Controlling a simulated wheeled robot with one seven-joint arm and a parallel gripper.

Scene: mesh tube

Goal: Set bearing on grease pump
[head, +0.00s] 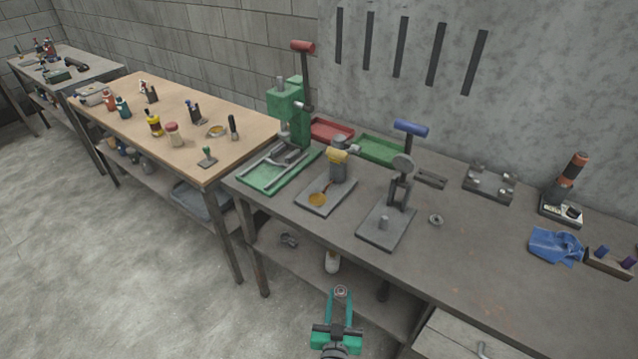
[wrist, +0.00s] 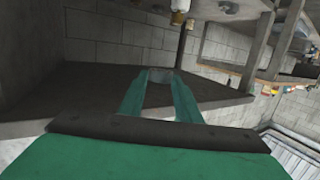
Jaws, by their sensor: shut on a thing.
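My gripper (head: 340,300) is low in front of the bench, its green fingers shut on a small grey ring-shaped bearing (head: 341,291). In the wrist view, my gripper (wrist: 160,82) shows both green fingers, with the bearing (wrist: 160,74) faint between their tips. What looks like the grease pump (head: 337,170) stands on the grey bench, a grey flat-based device with a yellow collar and an amber patch on its plate. The bearing is apart from it, nearer the camera and lower in the picture.
The grey bench (head: 480,262) also carries a green press (head: 292,115), a blue-handled press (head: 400,180), a loose metal ring (head: 436,220) and a blue cloth (head: 555,246). A white bottle (head: 332,261) stands on the shelf under the bench. Floor to the left is clear.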

